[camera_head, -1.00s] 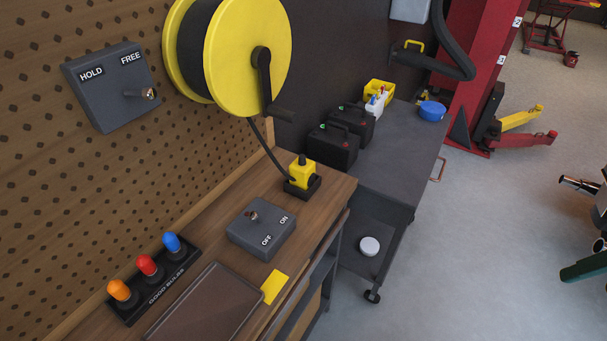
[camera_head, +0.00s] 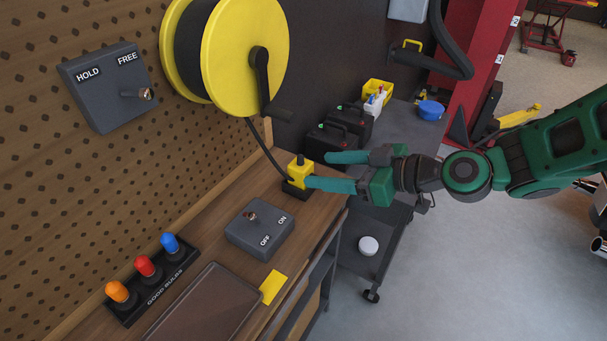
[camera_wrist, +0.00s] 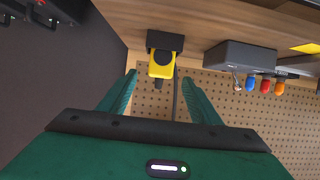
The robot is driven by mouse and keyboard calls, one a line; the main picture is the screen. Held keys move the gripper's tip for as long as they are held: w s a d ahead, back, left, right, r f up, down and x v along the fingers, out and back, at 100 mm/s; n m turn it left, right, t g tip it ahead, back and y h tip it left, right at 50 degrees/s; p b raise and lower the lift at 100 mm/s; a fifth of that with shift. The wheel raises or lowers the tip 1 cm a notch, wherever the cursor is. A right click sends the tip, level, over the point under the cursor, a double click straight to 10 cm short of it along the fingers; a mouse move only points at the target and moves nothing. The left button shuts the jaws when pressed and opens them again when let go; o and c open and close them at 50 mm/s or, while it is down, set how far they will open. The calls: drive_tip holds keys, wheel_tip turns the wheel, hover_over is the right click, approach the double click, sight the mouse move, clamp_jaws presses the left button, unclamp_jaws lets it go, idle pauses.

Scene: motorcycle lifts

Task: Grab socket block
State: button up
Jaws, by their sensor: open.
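The socket block is a small yellow block (camera_head: 297,172) in a black base on the wooden bench, below the yellow reel, with a black cable running to it. My gripper (camera_head: 318,171) reaches in from the right with its two teal fingers apart. In the head view the nearer finger's tip overlaps the block's right side; I cannot tell whether they touch. In the wrist view the yellow block (camera_wrist: 162,64) shows ahead, between the open fingers (camera_wrist: 160,90) and a little beyond their tips. Nothing is between the fingers.
A grey OFF/ON switch box (camera_head: 260,229) stands close in front of the block. A yellow cable reel (camera_head: 236,52) hangs above. Black cases (camera_head: 335,143) stand on the grey cart behind. Coloured bulbs (camera_head: 144,266) and a brown tray (camera_head: 205,308) lie nearer on the bench.

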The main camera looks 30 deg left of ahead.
sight(310, 169)
drive_tip(key=shift+f+x, duration=0.1)
drive_tip(key=shift+x, duration=1.8)
drive_tip(key=shift+f+x, duration=0.15)
drive_tip(key=shift+x, duration=1.8)
drive_tip(key=shift+d, duration=0.1)
drive_tip(key=shift+c, duration=0.4)
drive_tip(key=c, duration=1.3)
drive_tip(key=shift+r, duration=0.1)
drive_tip(key=shift+r, duration=0.1)
